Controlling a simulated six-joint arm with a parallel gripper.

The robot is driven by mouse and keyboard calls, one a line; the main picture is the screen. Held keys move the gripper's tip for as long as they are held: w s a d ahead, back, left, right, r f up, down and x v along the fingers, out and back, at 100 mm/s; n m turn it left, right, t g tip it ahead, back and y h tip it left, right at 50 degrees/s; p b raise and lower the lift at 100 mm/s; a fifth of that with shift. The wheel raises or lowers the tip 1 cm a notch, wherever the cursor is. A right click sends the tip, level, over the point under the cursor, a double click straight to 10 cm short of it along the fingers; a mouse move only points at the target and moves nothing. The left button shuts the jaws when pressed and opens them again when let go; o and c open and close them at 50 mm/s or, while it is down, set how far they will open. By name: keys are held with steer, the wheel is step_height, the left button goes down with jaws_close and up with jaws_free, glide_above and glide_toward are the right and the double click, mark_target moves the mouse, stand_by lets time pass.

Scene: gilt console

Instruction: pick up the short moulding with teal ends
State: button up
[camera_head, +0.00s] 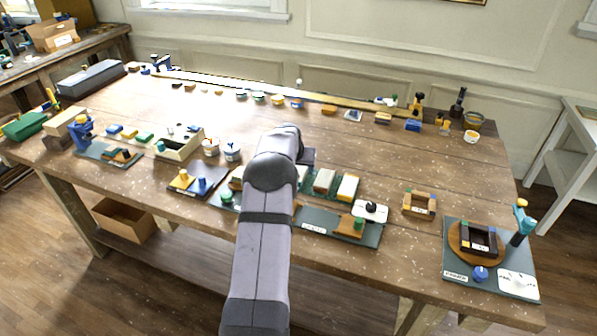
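Several short moulding pieces lie in a row along the back of the wooden table (365,150), in front of a long gilt strip. Two of them, one piece (241,94) and its neighbour (258,97), seem to have teal or green on them. They are too small to tell which is the short moulding with teal ends. My arm reaches up over the middle of the table. A dark part at its far end (308,157) shows beside the arm, but the fingers are hidden behind it. I see nothing held.
Fixtures and trays line the front, including a teal board (455,285) with a round turntable at right. The table's middle right is clear.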

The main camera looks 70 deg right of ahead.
steer(key=shift+p+x, duration=0.6)
steer(key=shift+x, duration=0.9)
steer(key=c, duration=1.2)
